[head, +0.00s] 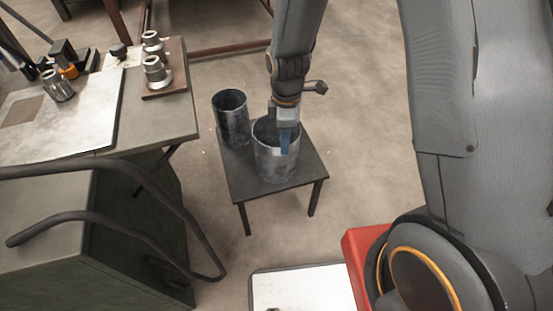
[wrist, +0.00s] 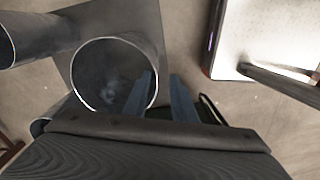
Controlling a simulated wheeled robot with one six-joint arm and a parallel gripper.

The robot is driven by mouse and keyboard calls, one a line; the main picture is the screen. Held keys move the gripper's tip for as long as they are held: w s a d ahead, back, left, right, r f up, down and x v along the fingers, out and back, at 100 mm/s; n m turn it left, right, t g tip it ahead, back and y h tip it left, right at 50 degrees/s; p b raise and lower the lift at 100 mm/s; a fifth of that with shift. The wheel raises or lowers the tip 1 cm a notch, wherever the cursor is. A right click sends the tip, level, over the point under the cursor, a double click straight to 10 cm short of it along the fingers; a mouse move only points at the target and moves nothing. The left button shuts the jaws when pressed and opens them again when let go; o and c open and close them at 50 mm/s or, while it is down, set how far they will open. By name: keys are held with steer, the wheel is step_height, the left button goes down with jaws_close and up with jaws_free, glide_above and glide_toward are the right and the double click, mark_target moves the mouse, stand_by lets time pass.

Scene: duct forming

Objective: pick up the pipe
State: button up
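A grey metal pipe (head: 275,166) stands upright, open end up, on a small dark table. In the wrist view the pipe (wrist: 88,82) shows its round open end. My gripper (head: 286,143) is at the pipe's rim, pointing down. In the wrist view my gripper (wrist: 163,97) has two blue fingers with a gap between them. One finger overlaps the pipe's opening and the other is outside its right edge. The wall lies between them with no clear contact. A second similar pipe (head: 231,124) stands behind to the left, also in the wrist view (wrist: 38,42).
The small table (head: 232,172) has bare room at its left and right edges. A workbench (head: 180,118) at left holds metal fittings (head: 156,72) and a pale sheet. Curved dark tubes (head: 120,172) jut out at lower left. A white-topped panel (head: 300,290) lies in front.

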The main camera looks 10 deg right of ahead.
step_height(320, 180, down, 5)
steer(key=w+n, duration=0.1)
steer(key=n, duration=0.1)
steer(key=b, duration=0.1)
glide_above(281, 176)
steer(key=shift+w+f, duration=0.1)
steer(key=shift+f, duration=3.6)
steer(key=shift+c, duration=0.4)
jaws_close()
